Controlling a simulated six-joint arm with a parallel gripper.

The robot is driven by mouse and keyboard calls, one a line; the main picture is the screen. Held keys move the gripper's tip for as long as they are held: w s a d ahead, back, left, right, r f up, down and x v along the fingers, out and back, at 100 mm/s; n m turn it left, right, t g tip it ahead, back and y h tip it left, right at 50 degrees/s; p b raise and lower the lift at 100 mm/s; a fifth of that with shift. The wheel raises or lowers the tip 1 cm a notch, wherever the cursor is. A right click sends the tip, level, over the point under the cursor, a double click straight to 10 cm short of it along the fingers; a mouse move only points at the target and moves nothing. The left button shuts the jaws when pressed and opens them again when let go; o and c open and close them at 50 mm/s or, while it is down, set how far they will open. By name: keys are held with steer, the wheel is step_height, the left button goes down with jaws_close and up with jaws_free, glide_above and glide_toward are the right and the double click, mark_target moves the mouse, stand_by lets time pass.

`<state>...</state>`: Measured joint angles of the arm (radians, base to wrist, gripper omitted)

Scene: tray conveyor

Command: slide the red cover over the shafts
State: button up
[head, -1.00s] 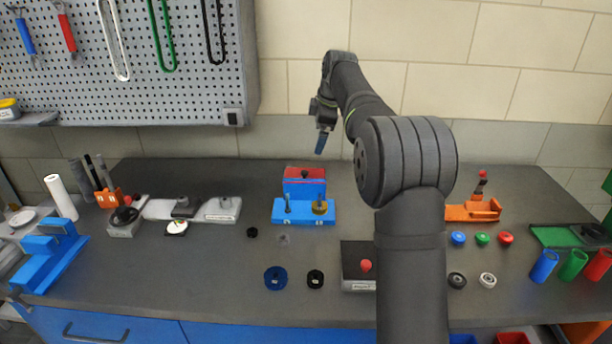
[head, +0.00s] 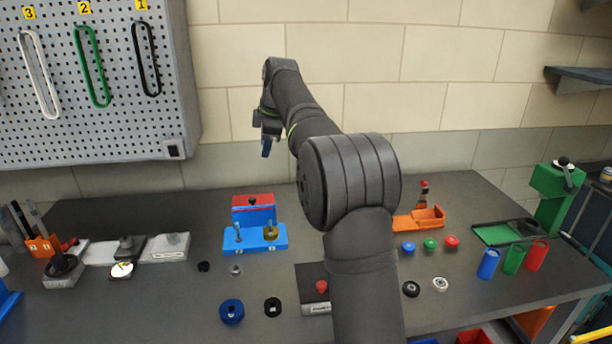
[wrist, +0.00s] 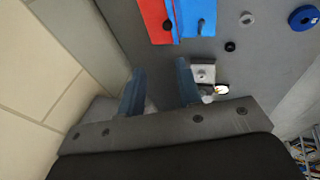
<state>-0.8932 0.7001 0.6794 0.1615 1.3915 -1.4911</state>
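The red cover (head: 253,200) sits on top of the blue block at the back of the blue station (head: 240,247). A black knob shows on its top. Two upright shafts stand on the station's front part, a bare-looking left shaft (head: 238,233) and a right shaft (head: 270,229) with a brass-coloured gear. In the wrist view the cover (wrist: 154,20) and station (wrist: 195,20) show at the top, beyond the fingers. My gripper (wrist: 160,78) is open and empty, its two blue fingers apart. In the head view my gripper (head: 266,148) hangs high above and behind the station, touching nothing.
A blue ring (head: 231,311), black ring (head: 272,307) and small black part (head: 204,267) lie in front of the station. White-grey fixtures (head: 165,247) stand left, an orange holder (head: 420,218) right. A pegboard (head: 90,80) hangs at upper left.

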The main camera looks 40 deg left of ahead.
steer(key=shift+a+f+m, duration=0.2)
steer(key=shift+f+m, duration=0.1)
steer(key=c, duration=0.3)
steer(key=a+f+m+y, duration=0.1)
steer(key=a+f+m, duration=0.1)
steer(key=f+m, duration=0.1)
steer(key=a+f+m+y, duration=0.1)
steer(key=a+f+m, duration=0.1)
steer(key=f+m, duration=0.1)
steer(key=a+f+m+t+y, duration=0.1)
steer(key=a+f+m, duration=0.1)
steer(key=f+m, duration=0.2)
steer(key=shift+m, duration=0.6)
jaws_close()
steer(key=shift+a+f+m+y, duration=0.1)
steer(key=shift+f+m+y, duration=0.25)
steer(key=shift+m, duration=0.25)
